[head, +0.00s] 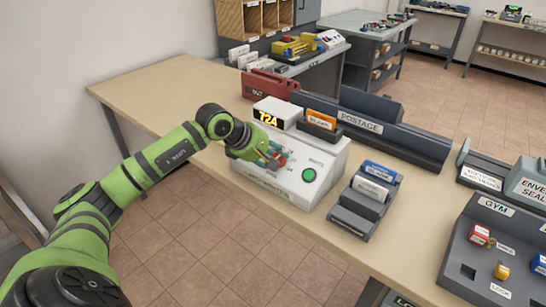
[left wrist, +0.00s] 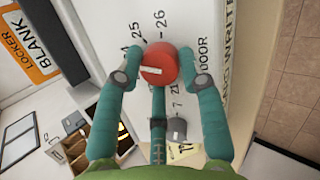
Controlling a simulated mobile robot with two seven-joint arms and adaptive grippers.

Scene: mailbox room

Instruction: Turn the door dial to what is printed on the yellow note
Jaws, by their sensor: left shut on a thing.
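The tag writer (head: 322,160) is a white sloped box on the table with a dark display (head: 269,118) showing yellow characters, perhaps "72A". My left gripper (head: 272,155) is over its front panel. In the left wrist view, its teal fingers (left wrist: 160,75) are shut on the red door dial (left wrist: 172,66). A white mark shows on the left part of the dial's face. "25" and "26" are printed above the dial, and "DOOR" at its right; a finger partly hides the numbers at left. A yellow paper (left wrist: 184,151) shows below, its print unreadable.
A green button (head: 309,175) sits right of the dial. A grey knob (left wrist: 178,131) is below the dial in the wrist view. An orange "BLANK LOCKER" card (head: 321,119) stands behind the panel. A dark card rack (head: 353,220) stands at right. The table's left part is clear.

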